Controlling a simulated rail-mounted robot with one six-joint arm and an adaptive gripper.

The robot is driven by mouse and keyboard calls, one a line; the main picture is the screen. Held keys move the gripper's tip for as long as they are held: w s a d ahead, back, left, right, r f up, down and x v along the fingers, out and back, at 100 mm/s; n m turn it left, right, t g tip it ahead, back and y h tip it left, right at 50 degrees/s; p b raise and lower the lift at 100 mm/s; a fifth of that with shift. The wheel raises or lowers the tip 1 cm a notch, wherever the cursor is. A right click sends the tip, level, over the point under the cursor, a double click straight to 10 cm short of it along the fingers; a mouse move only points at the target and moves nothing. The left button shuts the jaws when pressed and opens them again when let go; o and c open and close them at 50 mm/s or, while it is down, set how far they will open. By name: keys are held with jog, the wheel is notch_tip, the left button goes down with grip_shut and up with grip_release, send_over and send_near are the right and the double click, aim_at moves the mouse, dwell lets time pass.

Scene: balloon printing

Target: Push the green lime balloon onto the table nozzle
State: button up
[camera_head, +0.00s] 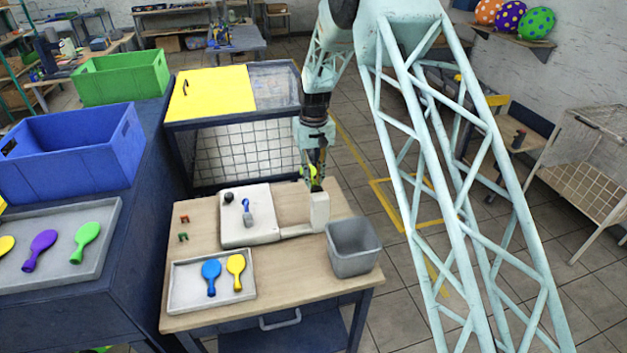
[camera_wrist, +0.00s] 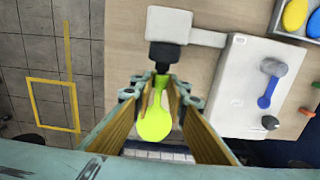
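The lime green balloon (camera_wrist: 154,123) is between the fingers of my gripper (camera_wrist: 161,88), which are closed in around its neck. In the head view my gripper (camera_head: 314,172) points down over the nozzle post, and a bit of the balloon (camera_head: 313,171) shows between its fingers. The black table nozzle (camera_wrist: 163,54) stands on a white block (camera_wrist: 170,26) at the end of the machine's arm. The balloon's neck meets the nozzle in the wrist view. I cannot tell whether the neck is around the nozzle or only against its tip.
The white machine (camera_head: 250,231) carries a black knob and a blue-and-grey lever. A grey bin (camera_head: 354,262) stands right of the post. A tray (camera_head: 185,300) with blue and yellow balloons lies in front. A yellow-topped cage (camera_head: 180,123) stands behind the table.

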jog(key=shift+s+d, duration=0.1)
jog(key=shift+s, duration=0.2)
dwell(0.4)
jog(key=o, duration=0.7)
jog(key=shift+r, duration=0.2)
jog(key=shift+r+p, duration=1.35)
jog(key=shift+r, duration=2.95)
